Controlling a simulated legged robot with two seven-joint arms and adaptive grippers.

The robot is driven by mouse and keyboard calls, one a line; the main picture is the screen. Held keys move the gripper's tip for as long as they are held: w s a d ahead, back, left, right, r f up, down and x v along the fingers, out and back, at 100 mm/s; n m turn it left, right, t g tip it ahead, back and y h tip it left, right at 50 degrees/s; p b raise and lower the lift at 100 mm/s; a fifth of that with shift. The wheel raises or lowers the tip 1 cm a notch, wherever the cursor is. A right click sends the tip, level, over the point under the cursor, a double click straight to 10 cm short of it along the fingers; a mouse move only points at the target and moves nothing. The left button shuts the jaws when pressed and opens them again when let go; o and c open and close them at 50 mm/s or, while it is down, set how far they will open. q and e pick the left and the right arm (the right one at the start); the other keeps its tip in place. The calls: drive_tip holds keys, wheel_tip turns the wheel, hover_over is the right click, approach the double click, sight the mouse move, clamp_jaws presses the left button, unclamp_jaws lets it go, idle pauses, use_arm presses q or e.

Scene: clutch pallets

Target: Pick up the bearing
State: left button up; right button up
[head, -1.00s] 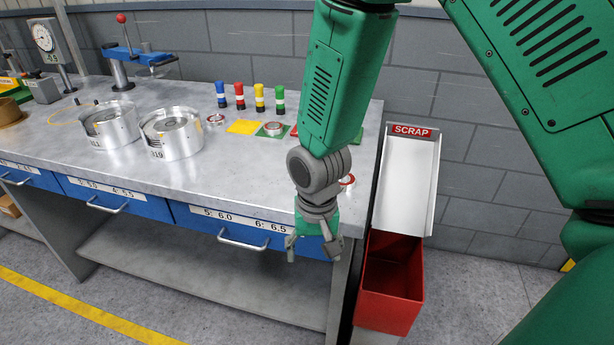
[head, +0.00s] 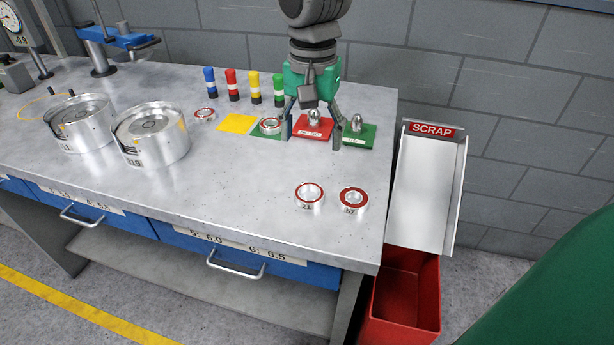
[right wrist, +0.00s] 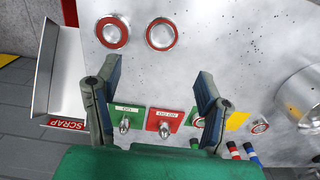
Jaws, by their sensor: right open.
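Two metal bearings with red rings lie on the front right of the grey bench in the head view: one marked 21 (head: 309,196) and one marked 57 (head: 353,200). A third bearing (head: 269,126) sits on a green pad, and another (head: 205,114) lies left of the yellow pad. My right gripper (head: 312,136) is open and empty, over the red pad, behind the two front bearings. In the right wrist view the front bearings (right wrist: 112,32) (right wrist: 160,34) show beyond its open fingers (right wrist: 157,78). My left gripper is not in view.
Red (head: 313,127) and green (head: 362,135) pads hold metal plugs. Several coloured posts (head: 254,88) stand behind. Two metal housings (head: 150,138) (head: 80,124) stand left. A scrap chute (head: 427,190) and red bin (head: 405,295) adjoin the bench's right end. The front middle is clear.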

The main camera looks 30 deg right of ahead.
wheel_tip(320, 180, down, 2)
drive_tip(key=d, duration=0.1)
drive_tip(key=b, duration=0.1)
hover_over(308, 199)
wheel_tip(308, 199, down, 6)
drive_tip(key=shift+d+r, duration=0.1)
drive_tip(key=shift+f, duration=0.45)
drive_tip(key=f, duration=0.3)
drive_tip(key=f+b, duration=0.1)
drive_tip(key=f, duration=0.1)
drive_tip(key=shift+d+f, duration=0.1)
drive_tip(key=shift+d, duration=0.2)
drive_tip(key=shift+a, duration=0.4)
drive_tip(key=shift+c, duration=0.8)
drive_tip(key=shift+a, duration=0.1)
drive_tip(key=c, duration=0.9)
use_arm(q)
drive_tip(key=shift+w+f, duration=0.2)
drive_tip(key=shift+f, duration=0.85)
